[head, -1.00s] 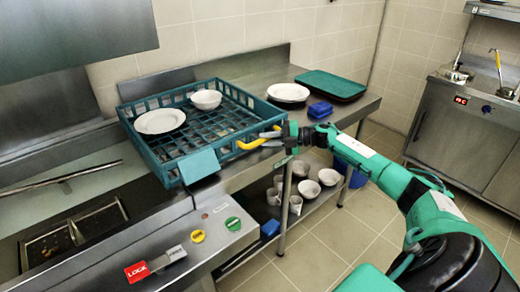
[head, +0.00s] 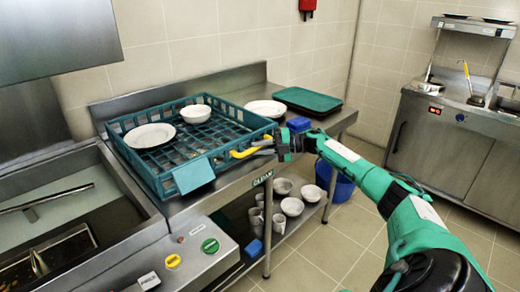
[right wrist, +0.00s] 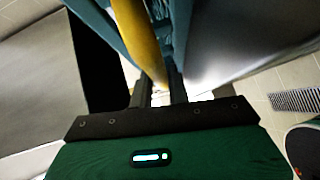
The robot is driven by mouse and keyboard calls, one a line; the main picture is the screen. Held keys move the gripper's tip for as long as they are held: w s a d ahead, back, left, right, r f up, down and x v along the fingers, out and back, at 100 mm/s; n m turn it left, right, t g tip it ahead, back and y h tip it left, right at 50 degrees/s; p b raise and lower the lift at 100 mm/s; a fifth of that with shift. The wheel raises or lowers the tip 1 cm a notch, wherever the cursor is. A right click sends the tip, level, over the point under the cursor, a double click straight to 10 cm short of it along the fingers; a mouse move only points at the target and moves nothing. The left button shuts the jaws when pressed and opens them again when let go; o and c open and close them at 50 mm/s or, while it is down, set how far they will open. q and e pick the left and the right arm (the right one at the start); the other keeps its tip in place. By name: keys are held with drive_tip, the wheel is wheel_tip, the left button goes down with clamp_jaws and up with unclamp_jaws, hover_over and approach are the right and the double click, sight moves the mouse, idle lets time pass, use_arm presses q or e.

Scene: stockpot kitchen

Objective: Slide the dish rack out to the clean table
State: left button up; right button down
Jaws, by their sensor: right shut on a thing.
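The teal dish rack (head: 222,164) sits on the steel table marked CLEAN (head: 262,178), just right of the sink unit. A white plate (head: 150,135) and a white bowl (head: 196,113) are in the rack. A yellow handle (head: 248,152) is on its front right side. My right gripper (head: 274,146) is shut on this handle. In the right wrist view the yellow handle (right wrist: 140,40) runs between the dark fingers (right wrist: 158,88), with teal rack parts beside it. My left gripper is not in view.
A white plate stack (head: 265,108), teal trays (head: 308,99) and a blue block (head: 299,125) stand on the table beyond the rack, the block close to its right corner. Bowls (head: 292,206) and cups sit on the lower shelf. A blue bucket (head: 337,182) stands behind. The floor at right is open.

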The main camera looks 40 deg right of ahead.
drive_tip(key=shift+d+r, duration=0.1)
drive_tip(key=shift+d, duration=0.1)
drive_tip(key=c, duration=1.6)
unclamp_jaws()
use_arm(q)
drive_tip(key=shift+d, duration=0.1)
use_arm(e)
drive_tip(key=shift+o, duration=1.3)
drive_tip(key=shift+d, duration=0.1)
drive_tip(key=shift+s+d, duration=0.1)
drive_tip(key=shift+s, duration=0.05)
use_arm(q)
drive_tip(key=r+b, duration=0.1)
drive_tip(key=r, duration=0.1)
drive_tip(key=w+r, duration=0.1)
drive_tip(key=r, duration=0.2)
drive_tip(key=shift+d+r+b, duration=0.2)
drive_tip(key=shift+b, duration=0.2)
use_arm(e)
drive_tip(key=v, duration=1.3)
drive_tip(key=shift+s+d, duration=0.15)
drive_tip(key=shift+s, duration=0.05)
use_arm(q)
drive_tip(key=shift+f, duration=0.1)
